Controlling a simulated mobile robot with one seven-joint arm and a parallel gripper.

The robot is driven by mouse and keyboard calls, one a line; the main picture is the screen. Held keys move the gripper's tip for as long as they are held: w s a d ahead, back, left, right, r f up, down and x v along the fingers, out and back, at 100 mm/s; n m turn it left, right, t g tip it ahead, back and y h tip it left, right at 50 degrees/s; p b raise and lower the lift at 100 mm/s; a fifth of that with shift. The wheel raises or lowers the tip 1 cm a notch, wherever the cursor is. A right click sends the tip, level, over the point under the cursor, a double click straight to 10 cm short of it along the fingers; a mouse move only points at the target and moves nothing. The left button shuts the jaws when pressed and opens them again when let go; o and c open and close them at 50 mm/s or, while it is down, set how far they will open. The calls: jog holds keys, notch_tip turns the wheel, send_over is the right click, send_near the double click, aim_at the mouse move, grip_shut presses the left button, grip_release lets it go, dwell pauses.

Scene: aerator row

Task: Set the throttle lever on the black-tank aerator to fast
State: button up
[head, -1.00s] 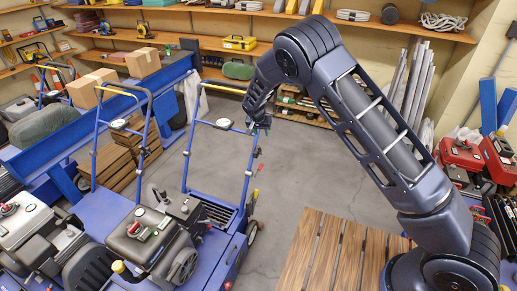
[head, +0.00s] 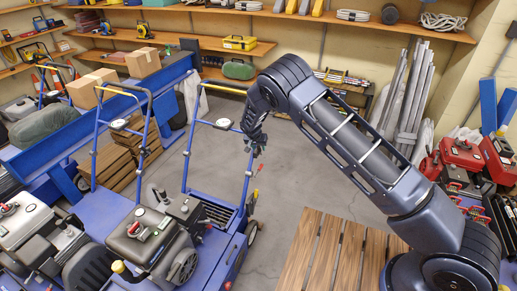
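The black-tank aerator stands at the lower left of the middle in the head view, with its dark tank (head: 135,238) on a blue deck and a blue tube handle (head: 187,150) rising behind it. My gripper (head: 258,152) points down at the upper part of that right tube, above the red tip. Its fingers are small and dark. I cannot tell whether they touch anything or how wide they are.
A white-tank machine (head: 22,222) stands at the left. A slatted wooden table (head: 330,255) is at the front right. Red machines (head: 462,155) stand at the right. Grey floor (head: 300,165) is clear between the aerator and the back shelves.

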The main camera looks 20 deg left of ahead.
jog(key=shift+w+f, duration=0.2)
jog(key=shift+f, duration=0.2)
grip_shut()
jog(key=shift+w+r+g, duration=0.1)
jog(key=shift+w+g, duration=0.15)
jog(key=shift+g, duration=0.05)
jog(key=shift+w+r+g, duration=0.25)
jog(key=shift+w+g, duration=0.8)
jog(key=shift+g, duration=0.45)
jog(key=shift+w+g, duration=0.7)
jog(key=shift+g, duration=0.35)
jog(key=shift+w+g, duration=0.65)
jog(key=shift+g, duration=0.4)
jog(key=shift+f, duration=0.1)
